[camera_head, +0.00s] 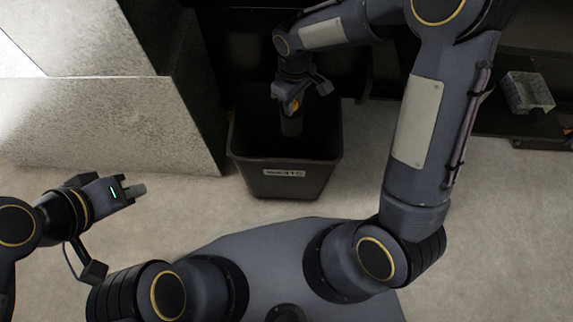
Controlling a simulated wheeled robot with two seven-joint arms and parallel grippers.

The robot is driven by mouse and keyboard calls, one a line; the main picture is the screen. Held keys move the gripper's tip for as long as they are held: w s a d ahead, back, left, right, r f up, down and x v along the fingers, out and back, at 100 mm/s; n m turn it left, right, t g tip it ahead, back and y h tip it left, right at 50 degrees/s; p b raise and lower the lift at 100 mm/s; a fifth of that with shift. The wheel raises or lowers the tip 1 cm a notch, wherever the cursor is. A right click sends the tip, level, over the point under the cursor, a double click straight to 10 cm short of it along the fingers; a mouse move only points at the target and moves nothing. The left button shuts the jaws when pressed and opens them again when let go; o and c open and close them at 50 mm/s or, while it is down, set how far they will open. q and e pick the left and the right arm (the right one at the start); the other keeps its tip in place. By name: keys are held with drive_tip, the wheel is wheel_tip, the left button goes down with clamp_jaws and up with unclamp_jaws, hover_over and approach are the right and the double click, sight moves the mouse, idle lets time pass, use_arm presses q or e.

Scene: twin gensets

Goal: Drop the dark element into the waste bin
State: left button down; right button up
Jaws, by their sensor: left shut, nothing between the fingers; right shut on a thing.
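The waste bin (285,178) is a dark, open-topped box with a small label on its front, standing on the floor near the middle of the head view. My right gripper (294,108) is over the bin's opening, pointing down, and is shut on the dark element (291,127). The element is a small dark cylinder hanging below the fingers within the outline of the bin's mouth. Its exact height against the rim is hard to tell. My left gripper (136,190) is shut and empty, out over the floor to the left of the bin.
A large pale grey block (150,125) stands left of the bin. A dark shelf or bench runs along the back right, with a grey box (527,92) on it. The pale floor (500,220) at the right is clear.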

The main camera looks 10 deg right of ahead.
drive_tip(key=o, duration=1.1)
drive_tip(key=shift+c, duration=0.2)
drive_tip(key=shift+r, duration=0.1)
wheel_tip(320, 180, up, 6)
drive_tip(key=p, duration=0.3)
drive_tip(key=shift+r, duration=0.2)
drive_tip(key=shift+r+p, duration=0.35)
drive_tip(key=shift+r, duration=0.3)
